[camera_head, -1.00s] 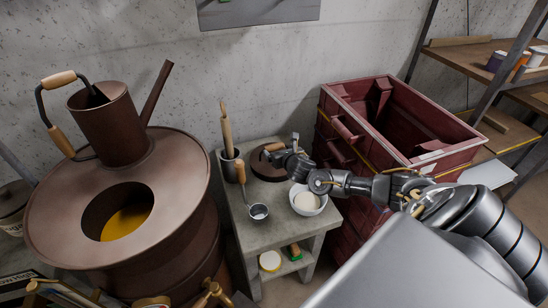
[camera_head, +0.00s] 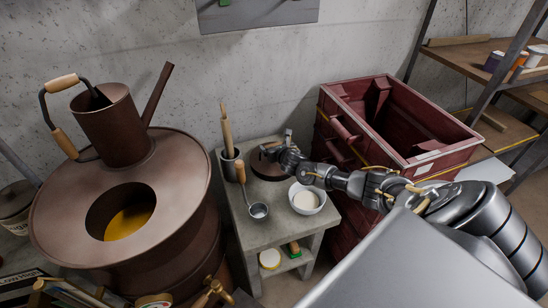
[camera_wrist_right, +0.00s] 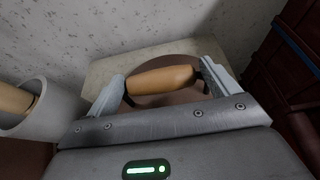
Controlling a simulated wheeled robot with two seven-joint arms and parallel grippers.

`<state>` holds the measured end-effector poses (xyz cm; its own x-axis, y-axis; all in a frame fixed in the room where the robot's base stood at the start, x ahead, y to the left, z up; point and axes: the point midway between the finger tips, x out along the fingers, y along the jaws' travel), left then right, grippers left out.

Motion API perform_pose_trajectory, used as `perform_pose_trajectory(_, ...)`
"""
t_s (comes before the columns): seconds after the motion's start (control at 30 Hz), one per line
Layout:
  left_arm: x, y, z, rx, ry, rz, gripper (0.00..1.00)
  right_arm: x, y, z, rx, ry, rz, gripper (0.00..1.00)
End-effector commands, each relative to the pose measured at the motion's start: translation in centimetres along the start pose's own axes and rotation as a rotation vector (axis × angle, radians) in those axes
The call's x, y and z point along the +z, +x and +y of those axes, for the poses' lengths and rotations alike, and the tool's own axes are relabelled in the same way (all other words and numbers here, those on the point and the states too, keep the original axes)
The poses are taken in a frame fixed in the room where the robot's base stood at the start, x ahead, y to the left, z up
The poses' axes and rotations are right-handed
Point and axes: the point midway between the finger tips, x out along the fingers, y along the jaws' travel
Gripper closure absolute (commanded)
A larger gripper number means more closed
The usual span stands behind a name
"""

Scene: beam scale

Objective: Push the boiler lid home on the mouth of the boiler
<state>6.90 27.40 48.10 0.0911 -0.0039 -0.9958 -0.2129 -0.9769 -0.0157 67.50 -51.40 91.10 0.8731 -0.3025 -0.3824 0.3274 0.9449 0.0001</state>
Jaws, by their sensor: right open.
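The boiler lid (camera_head: 267,171) is a round brown disc lying flat on the small stone table. Its wooden handle (camera_wrist_right: 160,80) shows in the right wrist view. My right gripper (camera_head: 276,148) is at the lid, with its open fingers on either side of the handle, near its two ends. The boiler (camera_head: 190,195) is a large brown drum at the left. Its round mouth (camera_head: 119,211) is uncovered, with something yellow inside. My left gripper is not in view.
A brown can (camera_head: 110,125) with a spout stands on the boiler top behind the mouth. A pot with wooden tools (camera_head: 230,165), a ladle (camera_head: 258,211) and a white bowl (camera_head: 306,199) share the table (camera_head: 256,236). A red crate (camera_head: 345,185) stands to the right.

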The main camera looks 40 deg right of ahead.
Motion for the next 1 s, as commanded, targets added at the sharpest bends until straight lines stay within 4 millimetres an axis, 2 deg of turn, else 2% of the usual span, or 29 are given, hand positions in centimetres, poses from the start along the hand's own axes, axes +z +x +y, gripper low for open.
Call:
perform_pose_trajectory(0.07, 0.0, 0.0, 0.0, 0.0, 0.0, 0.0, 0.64, 0.0, 0.0, 0.0, 0.0, 0.0, 0.0, 0.14)
perform_pose_trajectory(0.5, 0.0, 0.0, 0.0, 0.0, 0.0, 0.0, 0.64, 0.2, 0.0, 0.0, -0.001, 0.002, -0.003, 0.69)
perform_pose_trajectory(0.83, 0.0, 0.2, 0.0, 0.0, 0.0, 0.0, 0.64, 0.4, -0.1, -0.1, -0.001, 0.002, -0.003, 0.7)
perform_pose_trajectory(1.0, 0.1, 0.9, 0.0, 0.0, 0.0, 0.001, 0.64, 1.5, -0.6, -0.1, 0.0, 0.001, -0.006, 0.7)
